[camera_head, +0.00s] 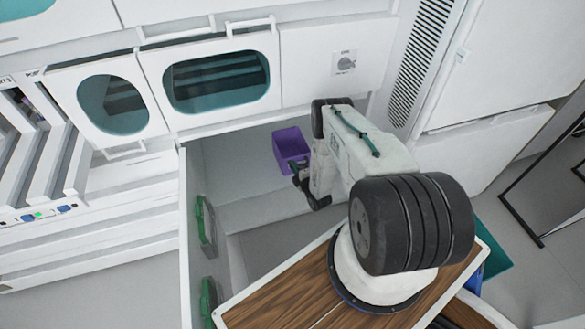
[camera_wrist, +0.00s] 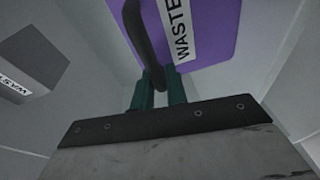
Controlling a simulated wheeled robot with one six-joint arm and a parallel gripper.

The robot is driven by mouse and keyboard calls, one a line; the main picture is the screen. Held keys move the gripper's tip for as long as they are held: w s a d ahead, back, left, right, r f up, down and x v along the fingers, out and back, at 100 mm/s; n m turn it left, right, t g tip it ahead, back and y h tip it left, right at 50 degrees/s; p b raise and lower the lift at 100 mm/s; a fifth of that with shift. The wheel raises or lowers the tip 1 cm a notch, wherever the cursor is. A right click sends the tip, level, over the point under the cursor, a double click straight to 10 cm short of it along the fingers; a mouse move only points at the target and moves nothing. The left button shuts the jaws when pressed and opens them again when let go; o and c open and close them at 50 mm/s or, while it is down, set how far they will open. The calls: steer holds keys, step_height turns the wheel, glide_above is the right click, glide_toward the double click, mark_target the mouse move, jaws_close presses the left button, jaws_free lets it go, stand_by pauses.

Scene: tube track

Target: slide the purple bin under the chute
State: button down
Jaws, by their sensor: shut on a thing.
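The purple bin (camera_head: 291,142) sits in the recess below the white cabinet fronts, left of my arm. In the wrist view, the purple bin (camera_wrist: 214,30) fills the top and shows a white label reading "WASTE" and a dark curved handle (camera_wrist: 150,45). My gripper (camera_head: 302,180) is at the near side of the bin. In the wrist view, the green fingers of my gripper (camera_wrist: 160,88) are shut on the dark handle. A grey block (camera_wrist: 35,58) with a partly seen label stands at the left; I cannot tell whether it is the chute.
A white wall edge (camera_head: 186,235) bounds the recess on the left, with green handles (camera_head: 206,220) inside it. A wood-topped surface (camera_head: 285,300) lies under my arm. White cabinets (camera_head: 215,80) with teal windows stand behind. Grey floor is clear beside the bin.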

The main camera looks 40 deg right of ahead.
steer(key=shift+s+d, duration=0.1)
steer(key=shift+d, duration=0.1)
steer(key=shift+s+d, duration=0.2)
steer(key=shift+d, duration=0.25)
steer(key=c, duration=1.3)
jaws_free()
steer(key=s, duration=0.7)
steer(key=shift+a+r, duration=0.25)
steer(key=shift+a, duration=0.15)
